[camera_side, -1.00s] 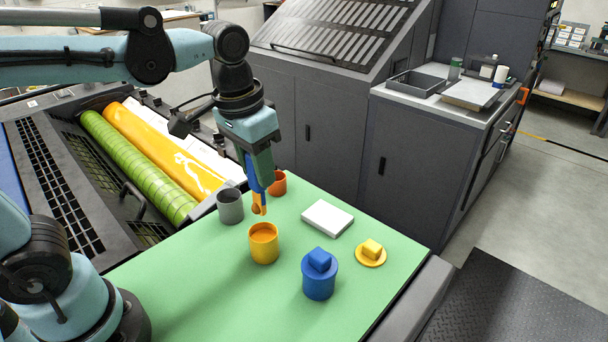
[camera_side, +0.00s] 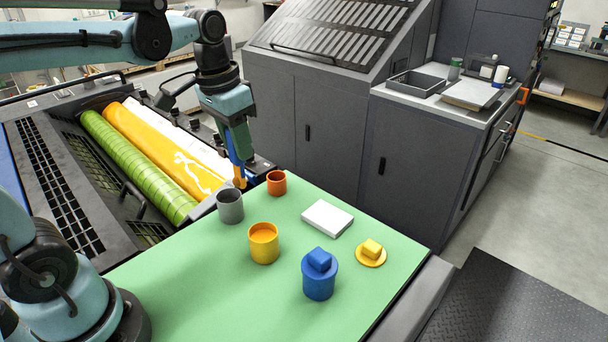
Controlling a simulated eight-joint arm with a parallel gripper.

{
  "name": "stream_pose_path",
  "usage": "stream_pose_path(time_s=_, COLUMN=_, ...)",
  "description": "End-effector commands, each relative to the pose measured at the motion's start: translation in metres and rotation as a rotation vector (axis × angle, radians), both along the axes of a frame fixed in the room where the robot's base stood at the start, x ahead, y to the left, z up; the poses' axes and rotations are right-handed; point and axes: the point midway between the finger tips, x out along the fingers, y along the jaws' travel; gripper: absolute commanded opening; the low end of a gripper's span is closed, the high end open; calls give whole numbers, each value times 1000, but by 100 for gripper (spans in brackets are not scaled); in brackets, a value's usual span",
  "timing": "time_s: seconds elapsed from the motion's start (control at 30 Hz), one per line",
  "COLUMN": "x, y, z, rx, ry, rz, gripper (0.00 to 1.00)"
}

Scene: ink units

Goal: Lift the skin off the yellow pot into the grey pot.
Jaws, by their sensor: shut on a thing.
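The yellow pot (camera_side: 264,249) stands open on the green top, with an orange-yellow surface inside. Its lid (camera_side: 371,252), yellow with a square knob, lies on the green top to the right. The grey pot (camera_side: 230,209) stands open, behind and left of the yellow pot. My gripper (camera_side: 239,178) points down just beyond the grey pot's rim, between it and the orange pot as seen here. It is shut on a small orange-yellow piece (camera_side: 240,183); I cannot tell whether this is the skin or a tool. The inside of the grey pot is mostly hidden.
An orange pot (camera_side: 277,184) stands right of my gripper. A blue pot (camera_side: 319,280) with a blue lid stands in front, and a white block (camera_side: 327,218) lies behind it. The front left of the green top (camera_side: 200,290) is clear. Printing rollers lie at the left.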

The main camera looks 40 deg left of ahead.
Motion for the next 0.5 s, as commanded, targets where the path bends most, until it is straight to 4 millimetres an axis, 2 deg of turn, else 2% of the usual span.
stream_pose_path(time_s=0.03, x=1, y=15, z=2, rx=-1, ry=0, rz=10, gripper=3)
stream_pose_path(time_s=0.2, x=2, y=47, z=5, rx=-1, ry=-2, rz=4, gripper=3)
stream_pose_path(time_s=0.33, x=1, y=57, z=5, rx=0, ry=-4, rz=1, gripper=3)
stream_pose_path(time_s=0.5, x=1, y=58, z=-6, rx=-1, ry=-4, rz=-1, gripper=3)
